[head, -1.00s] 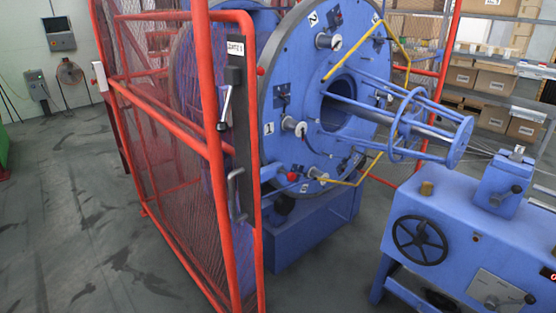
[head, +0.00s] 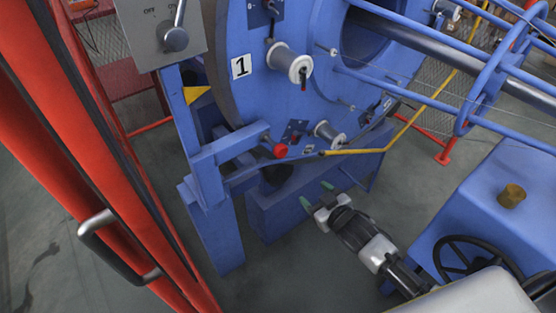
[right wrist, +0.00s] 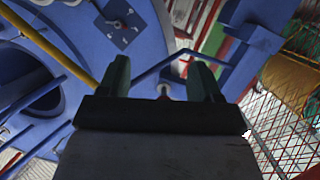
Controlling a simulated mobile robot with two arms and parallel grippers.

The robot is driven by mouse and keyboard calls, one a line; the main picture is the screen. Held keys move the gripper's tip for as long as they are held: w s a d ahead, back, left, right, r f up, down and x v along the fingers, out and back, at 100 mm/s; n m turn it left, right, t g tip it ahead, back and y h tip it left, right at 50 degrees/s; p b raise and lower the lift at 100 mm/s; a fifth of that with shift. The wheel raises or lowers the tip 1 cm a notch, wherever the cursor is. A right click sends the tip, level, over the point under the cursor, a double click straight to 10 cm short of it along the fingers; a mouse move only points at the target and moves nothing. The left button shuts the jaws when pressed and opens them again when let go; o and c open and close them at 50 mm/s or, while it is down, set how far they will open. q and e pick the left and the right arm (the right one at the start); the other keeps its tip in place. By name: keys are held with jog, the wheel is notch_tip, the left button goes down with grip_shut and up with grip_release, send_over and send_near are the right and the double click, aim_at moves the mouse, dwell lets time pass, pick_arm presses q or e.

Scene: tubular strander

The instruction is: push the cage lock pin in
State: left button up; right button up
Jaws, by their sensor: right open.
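The cage lock pin shows as a red round knob (head: 280,150) on the end of a blue bracket beside the cage disc (head: 330,105). My right gripper (head: 316,194) is below and a little right of the knob in the head view, apart from it. Its two green-tipped fingers are spread and empty, pointing up toward the bracket. In the right wrist view the open fingers (right wrist: 160,78) frame a small reddish spot between them, partly hidden by the gripper body; I cannot tell for sure that it is the knob. My left gripper is not in view.
A blue post (head: 208,185) carries the bracket, with a grey switch box (head: 160,30) above. A red guard frame (head: 95,150) with a grey handle stands at left. A blue machine with a black handwheel (head: 470,258) is at right. Yellow bar (head: 390,148) runs right of the pin.

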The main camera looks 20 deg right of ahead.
aim_at(283, 153)
jog(key=a+r+n+t+y+b, duration=0.2)
jog(key=a+r+y, duration=0.15)
jog(key=r, duration=0.75)
jog(key=shift+h, duration=0.25)
jog(key=x, duration=0.9)
jog(key=shift+w+a+r, duration=0.1)
jog(key=shift+a+r, duration=0.05)
jog(key=shift+a, duration=0.2)
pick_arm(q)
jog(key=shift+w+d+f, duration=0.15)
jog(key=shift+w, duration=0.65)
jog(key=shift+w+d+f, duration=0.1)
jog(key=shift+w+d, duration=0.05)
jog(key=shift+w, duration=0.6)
pick_arm(e)
jog(key=shift+w+a, duration=0.15)
jog(key=shift+w, duration=0.3)
